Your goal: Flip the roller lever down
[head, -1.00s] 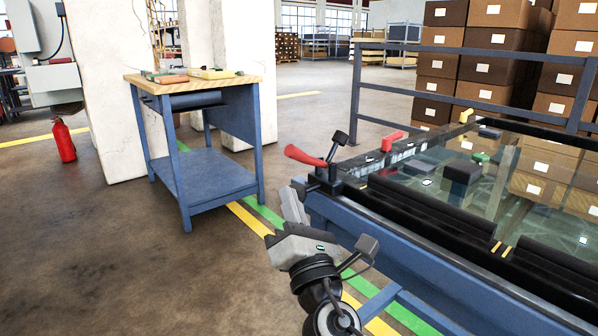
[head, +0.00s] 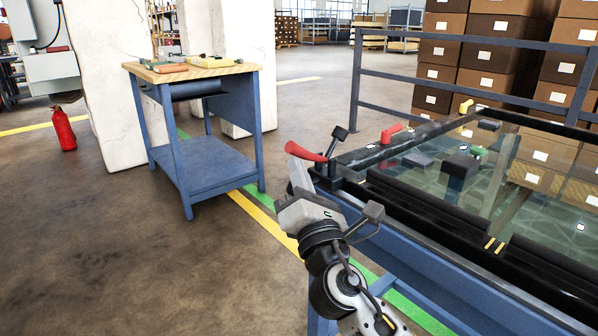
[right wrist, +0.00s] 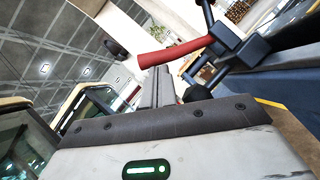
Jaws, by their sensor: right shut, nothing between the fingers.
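The roller lever has a red handle (head: 305,152) and sits on a black bracket at the near left corner of the blue trolley (head: 420,242). The handle sticks out to the left, with a black roller arm (head: 338,136) rising beside it. My right gripper (head: 297,172) is shut and empty, just below and left of the red handle. In the right wrist view the red handle (right wrist: 176,52) crosses just beyond my shut fingertips (right wrist: 158,78); whether they touch it I cannot tell. My left gripper is not in view.
A blue workbench (head: 205,165) with tools stands to the left. The floor between is clear.

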